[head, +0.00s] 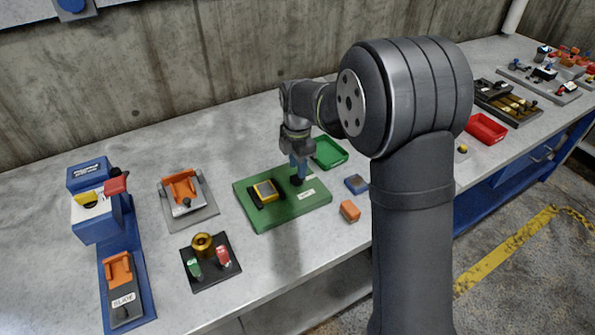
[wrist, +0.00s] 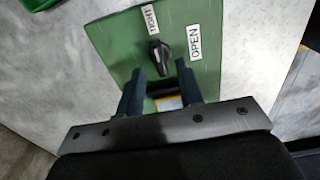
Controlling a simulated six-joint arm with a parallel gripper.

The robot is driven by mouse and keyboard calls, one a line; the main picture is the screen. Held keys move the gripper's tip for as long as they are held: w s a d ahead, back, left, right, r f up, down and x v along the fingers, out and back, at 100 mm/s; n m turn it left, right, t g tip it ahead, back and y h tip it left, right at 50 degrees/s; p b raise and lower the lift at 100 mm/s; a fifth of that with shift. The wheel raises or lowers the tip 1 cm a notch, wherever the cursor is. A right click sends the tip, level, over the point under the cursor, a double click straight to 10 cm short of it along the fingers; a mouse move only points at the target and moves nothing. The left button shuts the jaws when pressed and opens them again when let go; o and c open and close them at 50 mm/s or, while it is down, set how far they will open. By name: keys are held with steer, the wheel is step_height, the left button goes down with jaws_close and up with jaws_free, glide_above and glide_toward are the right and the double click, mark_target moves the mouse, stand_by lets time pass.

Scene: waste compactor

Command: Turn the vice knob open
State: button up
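The green board (head: 290,214) lies on the bench and carries a black vice with a yellow block (head: 265,191) in it. The black vice knob (wrist: 158,55) shows in the wrist view, its grip pointing roughly up the picture, between the "TIGHT" label (wrist: 149,19) and the "OPEN" label (wrist: 194,40). My gripper (head: 298,168) is above the knob end of the board. In the wrist view its two fingers (wrist: 160,68) are spread apart with nothing between them; the knob shows just beyond their tips. I cannot tell whether they touch it. The vice is mostly hidden behind the gripper there.
A green tray (head: 330,153) stands behind the board. A blue block (head: 356,184) and an orange block (head: 350,211) lie to its right. A red tray (head: 487,127) is farther right.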

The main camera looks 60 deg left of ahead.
steer(key=shift+f, duration=1.45)
steer(key=shift+c, duration=0.4)
jaws_close()
